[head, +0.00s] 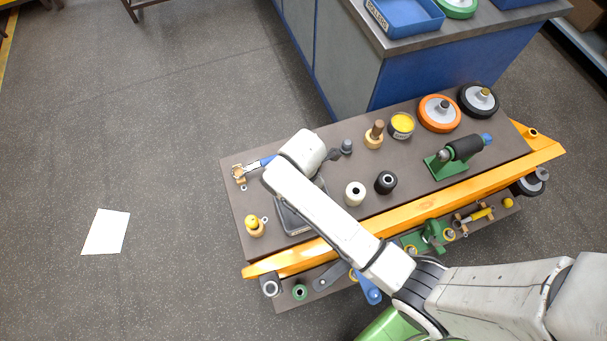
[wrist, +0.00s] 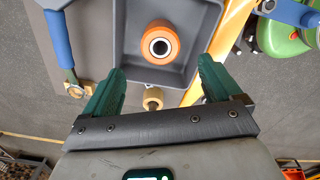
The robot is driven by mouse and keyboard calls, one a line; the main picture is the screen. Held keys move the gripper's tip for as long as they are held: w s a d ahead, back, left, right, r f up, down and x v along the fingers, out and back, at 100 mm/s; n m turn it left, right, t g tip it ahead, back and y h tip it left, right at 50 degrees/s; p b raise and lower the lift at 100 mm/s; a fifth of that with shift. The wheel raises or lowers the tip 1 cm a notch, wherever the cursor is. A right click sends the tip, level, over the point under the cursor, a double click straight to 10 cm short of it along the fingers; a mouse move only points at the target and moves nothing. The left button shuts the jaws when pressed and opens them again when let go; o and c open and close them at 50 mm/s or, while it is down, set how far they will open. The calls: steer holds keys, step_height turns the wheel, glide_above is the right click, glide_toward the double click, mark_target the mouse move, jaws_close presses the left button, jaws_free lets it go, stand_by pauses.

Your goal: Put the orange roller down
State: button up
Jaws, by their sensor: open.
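The orange roller (wrist: 160,42) stands on end in a shallow grey tray (wrist: 190,75) in the wrist view, its dark-ringed bore facing up. My gripper (wrist: 161,68) is open, with its green fingers apart on either side of the roller's near side and no contact visible. In the head view only part of the grey tray (head: 286,219) shows on the bench top; my white arm hides the rest, the roller and my gripper.
A blue-handled tool (wrist: 58,38) lies left of the tray, and a small brass piece (wrist: 153,98) is close by its near edge. A white roller (head: 355,193) and a black roller (head: 386,182) stand to the right. An orange beam (head: 420,222) runs along the bench front.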

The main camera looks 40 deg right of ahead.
steer(key=s+d+r+m, duration=0.3)
steer(key=s+r+m, duration=0.2)
steer(key=s+m, duration=0.3)
steer(key=s+d+r+m+t, duration=0.1)
steer(key=s+d+r+m, duration=0.3)
steer(key=s+m, duration=0.4)
steer(key=r+m, duration=0.1)
steer(key=m, duration=0.2)
steer(key=shift+s+d+r, duration=0.25)
steer(key=shift+d+r, duration=0.05)
